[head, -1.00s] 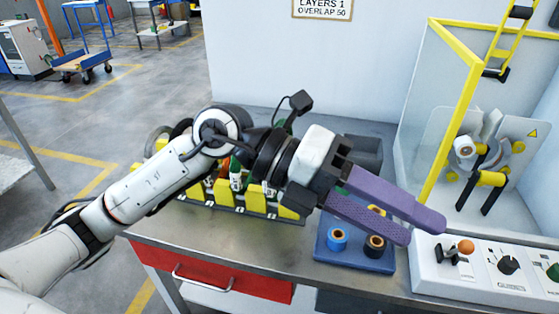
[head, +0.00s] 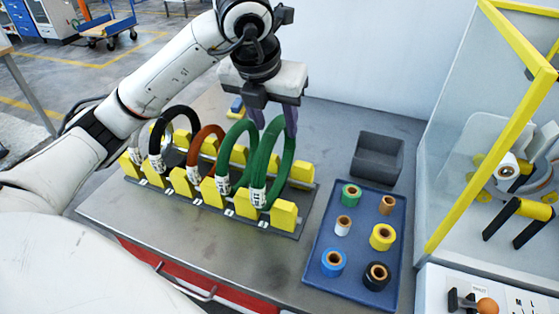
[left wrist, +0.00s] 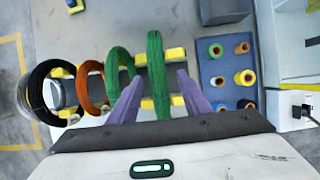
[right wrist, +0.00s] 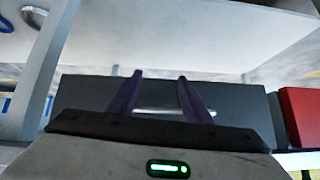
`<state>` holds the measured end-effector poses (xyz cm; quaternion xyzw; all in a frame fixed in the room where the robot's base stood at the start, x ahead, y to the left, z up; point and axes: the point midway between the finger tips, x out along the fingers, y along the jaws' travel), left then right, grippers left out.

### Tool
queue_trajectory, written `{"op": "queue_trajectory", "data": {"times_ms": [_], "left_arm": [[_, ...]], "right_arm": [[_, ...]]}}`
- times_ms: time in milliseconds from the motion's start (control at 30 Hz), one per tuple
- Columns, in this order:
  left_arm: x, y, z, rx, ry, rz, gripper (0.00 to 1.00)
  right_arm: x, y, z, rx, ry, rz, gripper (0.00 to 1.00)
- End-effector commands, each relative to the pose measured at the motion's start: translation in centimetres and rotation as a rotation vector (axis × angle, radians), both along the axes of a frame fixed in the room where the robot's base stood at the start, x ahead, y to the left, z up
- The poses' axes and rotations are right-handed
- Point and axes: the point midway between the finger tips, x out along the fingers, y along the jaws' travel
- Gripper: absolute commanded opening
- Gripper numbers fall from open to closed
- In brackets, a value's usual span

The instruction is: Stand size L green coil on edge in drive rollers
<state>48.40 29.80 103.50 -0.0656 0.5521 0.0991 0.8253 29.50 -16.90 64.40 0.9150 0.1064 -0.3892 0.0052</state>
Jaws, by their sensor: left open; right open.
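Two green coils stand on edge in a rack with yellow blocks. The right-hand green coil (head: 283,160) looks larger than the other green coil (head: 226,160); their size marks are unreadable. My left gripper (head: 273,128) is open at the top of the right-hand coil. In the left wrist view its fingers (left wrist: 160,78) lie on either side of this coil (left wrist: 154,55), apart from it. The drive rollers (head: 516,218) appear to be the yellow-and-black ones inside the guarded machine at right; no coil stands there. My right gripper (right wrist: 160,82) is open and empty, outside the head view.
A black coil (head: 157,150) and an orange coil (head: 194,158) stand left of the green ones. A blue tray (head: 362,218) with several tape rolls and a grey bin (head: 378,157) lie to the right. A yellow-framed clear guard (head: 455,150) borders the machine.

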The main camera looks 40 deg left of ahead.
Motion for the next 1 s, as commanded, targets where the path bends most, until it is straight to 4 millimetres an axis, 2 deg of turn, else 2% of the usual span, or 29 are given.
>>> {"op": "queue_trajectory", "data": {"times_ms": [33,167,500,800,867,1000], "left_arm": [[0.2,0.0,-0.7,-0.001,0.002,0.001,0.44],[0.6,0.1,-1.4,-0.001,0.0,0.0,0.44],[2.2,0.9,-5.4,-0.001,0.002,-0.001,0.44],[2.5,1.0,-6.0,-0.001,-0.001,-0.003,0.44],[2.4,1.0,-6.0,-0.001,-0.001,-0.003,0.37],[2.5,1.0,-6.0,-0.001,-0.001,-0.003,0.13]], "right_arm": [[-0.5,0.0,-0.5,-0.001,0.012,0.001,0.45],[-0.7,0.0,-0.6,-0.001,0.017,0.001,0.45],[0.0,0.1,0.7,0.002,-0.001,0.001,0.45],[0.4,0.1,0.9,0.002,-0.01,0.001,0.45],[0.4,0.1,0.9,0.002,-0.01,0.001,0.45],[0.3,0.1,0.8,0.002,-0.008,0.001,0.45]]}}
